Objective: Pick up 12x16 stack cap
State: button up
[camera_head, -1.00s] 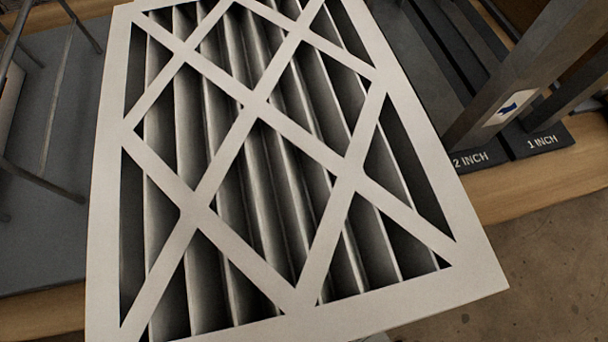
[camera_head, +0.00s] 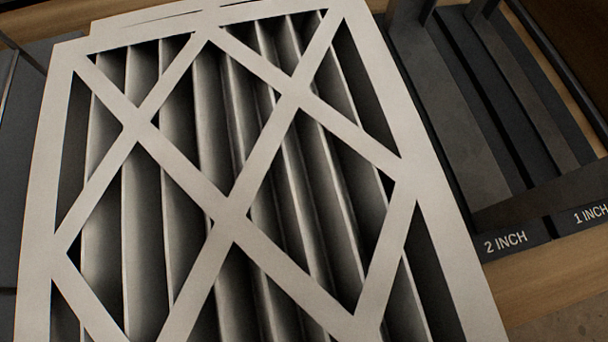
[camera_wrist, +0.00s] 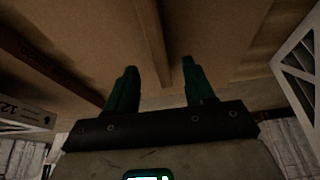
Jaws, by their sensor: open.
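A large white-framed filter (camera_head: 230,210) with a lattice front and grey pleats fills most of the head view. A second pale edge (camera_head: 150,22) shows behind its top, so another filter may lie under it. I see no size mark on it and cannot tell whether it is the 12x16 stack cap. In the wrist view, my gripper (camera_wrist: 159,66) has two green fingers, apart and with nothing between them. A brown surface (camera_wrist: 215,45) lies beyond the fingers. A white lattice filter (camera_wrist: 297,70) is at the right edge, clear of the fingers. My gripper is not in the head view.
Dark rack slots labelled "2 INCH" (camera_head: 505,242) and "1 INCH" (camera_head: 592,213) stand on a wooden surface (camera_head: 540,285) at the right. A pale box edge printed "12" (camera_wrist: 18,110) is at the left of the wrist view. A ridge (camera_wrist: 152,40) crosses the brown surface.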

jog(key=shift+b+x, duration=1.7)
jog(key=shift+x, duration=1.4)
jog(key=shift+s, duration=0.1)
grip_shut()
